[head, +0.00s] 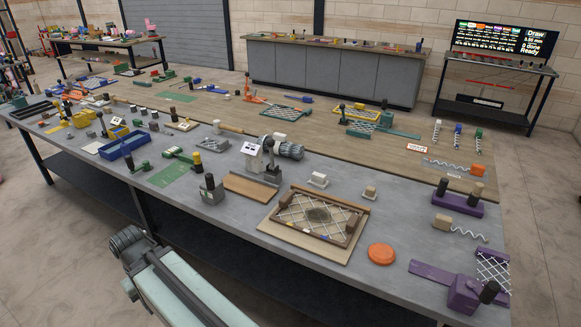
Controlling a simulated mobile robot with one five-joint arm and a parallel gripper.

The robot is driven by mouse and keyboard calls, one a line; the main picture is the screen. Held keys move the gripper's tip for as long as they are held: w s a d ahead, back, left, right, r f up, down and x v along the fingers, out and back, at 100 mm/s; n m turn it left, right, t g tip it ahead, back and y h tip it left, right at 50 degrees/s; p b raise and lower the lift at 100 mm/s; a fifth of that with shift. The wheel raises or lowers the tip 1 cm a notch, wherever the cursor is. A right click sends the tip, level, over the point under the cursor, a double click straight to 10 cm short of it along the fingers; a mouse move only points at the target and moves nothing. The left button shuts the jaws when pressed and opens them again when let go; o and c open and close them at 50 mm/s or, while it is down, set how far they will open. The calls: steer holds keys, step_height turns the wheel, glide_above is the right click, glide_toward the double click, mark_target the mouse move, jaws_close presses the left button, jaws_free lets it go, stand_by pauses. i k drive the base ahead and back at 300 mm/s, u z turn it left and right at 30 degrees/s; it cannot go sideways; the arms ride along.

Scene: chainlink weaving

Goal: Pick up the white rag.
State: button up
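I cannot pick out a white rag with certainty. A pale flat patch (93,147) lies on the grey bench at the left, beside the blue tray; it is too small to tell whether it is cloth. A small white piece (318,180) sits near the middle of the bench, behind the wooden-framed mesh; it looks more like a block. A smaller pale block (369,191) is to its right. Part of my pale green arm shows at the bottom, in front of the bench. My gripper's fingertips are not visible.
The long grey bench (225,220) is crowded. It bears a blue tray (122,146), a white machine with a motor (262,163), the wooden-framed mesh (279,219), an orange disc (381,254) and a purple clamp (464,293). Floor is open at the right.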

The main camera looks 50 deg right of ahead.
mark_target(318, 180)
steer(key=u, duration=0.05)
steer(key=i, duration=0.95)
steer(key=z, duration=0.85)
